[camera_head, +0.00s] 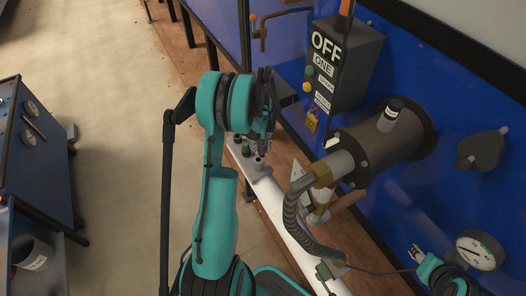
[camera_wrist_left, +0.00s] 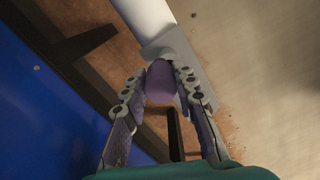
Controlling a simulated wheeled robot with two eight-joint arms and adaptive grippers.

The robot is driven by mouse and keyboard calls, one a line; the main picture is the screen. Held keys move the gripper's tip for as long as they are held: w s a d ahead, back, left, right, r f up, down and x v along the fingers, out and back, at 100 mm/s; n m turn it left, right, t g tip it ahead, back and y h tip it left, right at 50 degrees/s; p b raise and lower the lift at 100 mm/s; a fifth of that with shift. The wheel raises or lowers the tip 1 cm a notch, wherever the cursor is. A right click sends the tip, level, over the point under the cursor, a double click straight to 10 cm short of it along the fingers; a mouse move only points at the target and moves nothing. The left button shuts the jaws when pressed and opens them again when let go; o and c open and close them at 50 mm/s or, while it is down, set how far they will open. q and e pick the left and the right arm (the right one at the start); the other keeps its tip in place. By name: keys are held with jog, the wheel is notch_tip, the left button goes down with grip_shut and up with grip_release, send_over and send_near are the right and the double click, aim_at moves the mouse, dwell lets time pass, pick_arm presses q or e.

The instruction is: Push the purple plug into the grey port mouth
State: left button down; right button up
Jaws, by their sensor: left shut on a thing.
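The purple plug (camera_wrist_left: 160,83) sits between the two fingers of my left gripper (camera_wrist_left: 162,84) in the left wrist view; the gripper is shut on it. In the head view the left gripper (camera_head: 264,143) hangs over the white pipe, and the plug is a small purple patch, mostly hidden by the fingers. A grey fitting (camera_wrist_left: 172,42), seemingly the port mouth, lies just beyond the plug. It also shows below the gripper in the head view (camera_head: 258,163). I cannot tell whether plug and port touch. Part of my right arm's end shows at the lower right edge; its jaws are unclear.
The white pipe (camera_head: 284,215) runs along the blue wall panel (camera_head: 456,95). A dark cylinder (camera_head: 388,143) with a bent hose (camera_head: 292,213) and a control box marked OFF (camera_head: 343,62) stick out right of the gripper. A dark cabinet (camera_head: 32,160) stands left across open floor.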

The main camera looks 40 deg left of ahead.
aim_at(262, 156)
pick_arm(q)
jog(key=shift+s+f, duration=0.15)
jog(key=shift+f, duration=0.2)
notch_tip(262, 156, down, 3)
jog(key=b, duration=0.2)
jog(key=shift+d+r+b, duration=0.1)
jog(key=shift+b, duration=0.2)
jog(key=shift+f+b, duration=0.95)
jog(key=shift+f, duration=0.2)
jog(key=shift+w+a, duration=0.6)
jog(key=shift+a, duration=0.3)
jog(key=shift+w+a+n, duration=0.35)
jog(key=shift+a+n, duration=0.05)
jog(key=shift+a, duration=0.3)
jog(key=shift+a, duration=0.1)
